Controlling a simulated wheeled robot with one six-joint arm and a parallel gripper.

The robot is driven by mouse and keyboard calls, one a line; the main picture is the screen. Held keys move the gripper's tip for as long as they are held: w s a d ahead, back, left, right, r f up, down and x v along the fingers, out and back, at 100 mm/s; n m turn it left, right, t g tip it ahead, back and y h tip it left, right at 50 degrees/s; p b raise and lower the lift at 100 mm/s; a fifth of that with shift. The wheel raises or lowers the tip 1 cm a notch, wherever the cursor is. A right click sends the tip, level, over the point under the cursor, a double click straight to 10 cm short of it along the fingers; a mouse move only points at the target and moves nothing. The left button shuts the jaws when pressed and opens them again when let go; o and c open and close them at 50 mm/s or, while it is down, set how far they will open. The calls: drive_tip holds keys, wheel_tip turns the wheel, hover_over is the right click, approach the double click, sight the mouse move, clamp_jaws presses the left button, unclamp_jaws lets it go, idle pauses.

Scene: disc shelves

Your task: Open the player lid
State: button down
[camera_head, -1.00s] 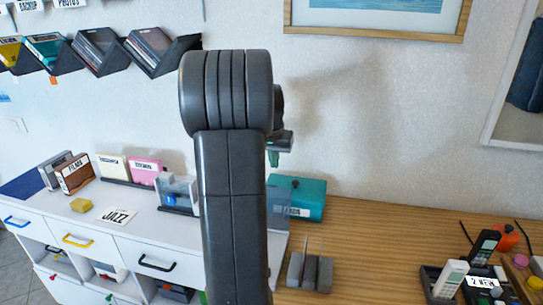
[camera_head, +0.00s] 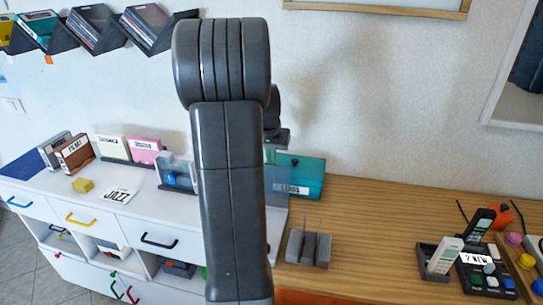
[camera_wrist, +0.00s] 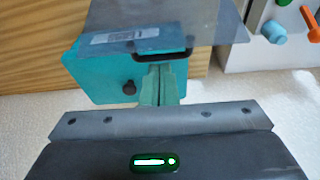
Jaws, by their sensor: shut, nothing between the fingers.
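The player looks to be the teal box (camera_head: 308,180) with a white label, standing at the back of the wooden desk, partly hidden by my arm. In the wrist view its teal body (camera_wrist: 98,72) is left of centre. A grey see-through pane, seemingly its lid (camera_wrist: 215,22), spans the top of that view, with a black handle (camera_wrist: 165,55) at its edge. My gripper (camera_wrist: 158,98) is shut and empty, its fingertips close to the handle. I cannot tell whether they touch it. In the head view my arm mostly hides the gripper and the pane.
A grey block with slots (camera_head: 309,248) stands on the desk in front of the player. Phones in a dark stand (camera_head: 442,260) are at the right. A white drawer cabinet (camera_head: 110,225) with cases on top is at the left. The middle of the desk is clear.

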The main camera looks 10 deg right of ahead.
drive_tip(key=shift+s, duration=0.1)
drive_tip(key=shift+s+a+t+b, duration=0.3)
drive_tip(key=shift+s+b, duration=0.15)
drive_tip(key=shift+b, duration=0.75)
drive_tip(key=shift+s+a+r+h, duration=0.15)
drive_tip(key=shift+s+r, duration=0.2)
drive_tip(key=shift+s, duration=0.1)
drive_tip(key=shift+s+a+r+h, duration=0.15)
drive_tip(key=shift+s+r, duration=0.15)
drive_tip(key=shift+s, duration=0.15)
drive_tip(key=v, duration=1.3)
drive_tip(key=shift+s+r, duration=0.3)
drive_tip(key=shift+s, duration=0.05)
